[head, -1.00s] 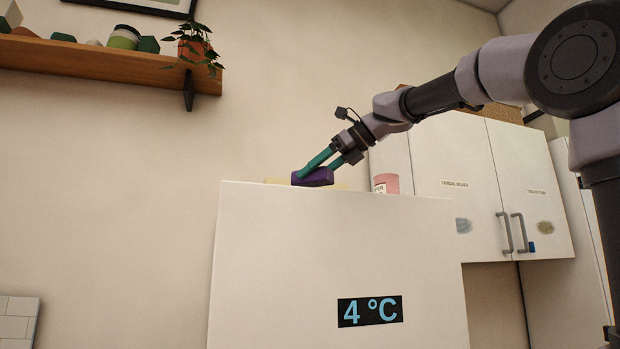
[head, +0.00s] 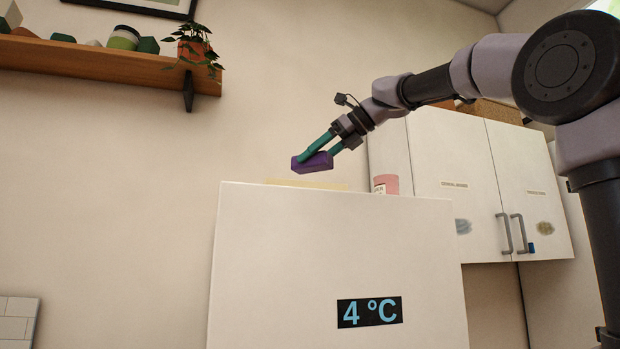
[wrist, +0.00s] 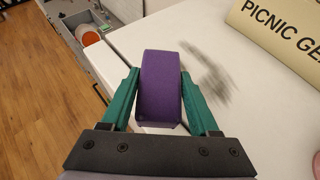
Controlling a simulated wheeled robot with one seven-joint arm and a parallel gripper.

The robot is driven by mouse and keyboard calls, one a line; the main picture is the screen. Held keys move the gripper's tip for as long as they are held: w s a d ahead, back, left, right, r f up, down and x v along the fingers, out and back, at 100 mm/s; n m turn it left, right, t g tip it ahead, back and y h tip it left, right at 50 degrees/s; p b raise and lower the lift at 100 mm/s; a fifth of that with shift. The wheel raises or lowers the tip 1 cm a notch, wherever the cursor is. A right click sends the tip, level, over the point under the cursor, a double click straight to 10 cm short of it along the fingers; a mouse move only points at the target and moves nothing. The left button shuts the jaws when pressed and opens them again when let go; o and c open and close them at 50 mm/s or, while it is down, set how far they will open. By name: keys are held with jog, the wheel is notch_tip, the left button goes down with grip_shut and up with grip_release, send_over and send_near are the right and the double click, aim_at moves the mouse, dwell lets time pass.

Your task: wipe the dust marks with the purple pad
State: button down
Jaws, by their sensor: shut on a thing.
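My gripper (head: 318,150) is shut on the purple pad (head: 313,163) and holds it in the air above the top of the white fridge (head: 290,230). In the wrist view the pad (wrist: 160,85) sits between the two green fingers. A grey, streaky dust mark (wrist: 212,72) lies on the white top just right of the pad. On the cabinet doors in the head view are a grey smudge (head: 463,226) and a brownish smudge (head: 545,228). The fridge top itself is hidden from the head camera.
A cream box lettered "PICNIC GE..." (wrist: 280,35) stands on the white top at right. A pink container (head: 386,184) shows at the fridge's right rear. A wall shelf (head: 100,65) with a plant is at upper left. The wood floor (wrist: 40,110) lies beyond the edge.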

jog(key=shift+w+r, duration=0.2)
jog(key=shift+r, duration=0.3)
jog(key=shift+w+r, duration=0.2)
jog(key=shift+r, duration=0.25)
jog(key=shift+w+a, duration=0.1)
jog(key=shift+w, duration=0.05)
jog(key=w+f, duration=0.1)
jog(key=w, duration=0.1)
jog(key=w+a+f, duration=0.1)
jog(key=w+f, duration=0.1)
jog(key=w+a+f, duration=0.1)
jog(key=w, duration=0.2)
jog(key=shift+f, duration=0.4)
jog(key=shift+w+a+f, duration=0.15)
jog(key=shift+w+f, duration=0.05)
jog(key=shift+w, duration=0.35)
jog(key=shift+w+a+f, duration=0.15)
jog(key=shift+w+f, duration=0.05)
jog(key=shift+w, duration=0.3)
jog(key=shift+f, duration=0.6)
jog(key=shift+s, duration=0.1)
